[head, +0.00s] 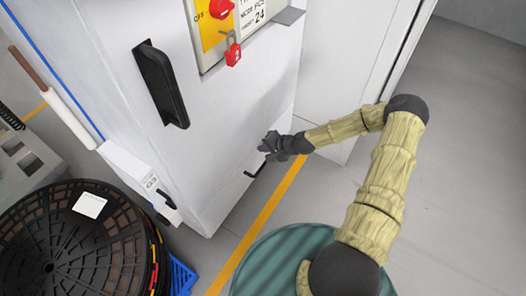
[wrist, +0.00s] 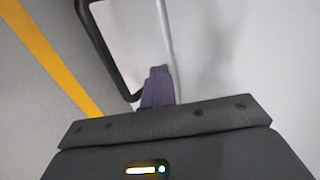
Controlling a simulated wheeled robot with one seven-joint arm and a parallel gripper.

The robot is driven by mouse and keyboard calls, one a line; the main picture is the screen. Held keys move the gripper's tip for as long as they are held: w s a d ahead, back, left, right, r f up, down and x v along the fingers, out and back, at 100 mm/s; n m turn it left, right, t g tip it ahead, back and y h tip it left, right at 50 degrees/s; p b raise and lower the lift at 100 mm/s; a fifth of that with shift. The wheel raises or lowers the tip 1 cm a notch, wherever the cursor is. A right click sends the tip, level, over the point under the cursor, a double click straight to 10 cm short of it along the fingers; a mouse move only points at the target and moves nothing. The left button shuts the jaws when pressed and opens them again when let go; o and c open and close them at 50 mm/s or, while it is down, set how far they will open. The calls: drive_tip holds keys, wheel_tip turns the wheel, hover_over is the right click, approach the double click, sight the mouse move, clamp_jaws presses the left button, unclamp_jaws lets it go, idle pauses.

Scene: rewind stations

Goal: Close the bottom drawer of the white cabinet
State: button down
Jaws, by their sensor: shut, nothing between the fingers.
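The white cabinet (head: 225,115) stands upright left of centre in the head view. A thin dark handle (head: 256,169) shows low on it, beside my gripper. In the wrist view a black bar handle (wrist: 100,45) lies just left of the fingers. A pale seam or edge (wrist: 164,35) runs up the white surface ahead of them. I cannot tell from these views how far the bottom drawer is out. My gripper (head: 264,148) is shut and empty, close to the white face; its dark fingers (wrist: 158,86) also show in the wrist view. Whether they touch is unclear.
A large black handle (head: 160,84) and a red padlock (head: 233,54) are higher on the cabinet. Black reels (head: 75,240) stand at lower left, with a blue crate (head: 182,276) beside them. A yellow floor line (head: 262,218) runs past the cabinet. Grey floor at right is clear.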

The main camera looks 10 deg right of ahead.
drive_tip(key=shift+w+a+r, duration=0.1)
drive_tip(key=shift+w+a, duration=0.15)
drive_tip(key=shift+w, duration=0.05)
drive_tip(key=shift+a+r, duration=0.1)
drive_tip(key=s+d+r+p, duration=0.5)
drive_tip(key=s+d+r, duration=0.1)
drive_tip(key=s+d, duration=0.2)
drive_tip(key=shift+d+r, duration=0.25)
drive_tip(key=shift+d, duration=0.4)
drive_tip(key=shift+w, duration=0.15)
drive_tip(key=shift+a, duration=0.1)
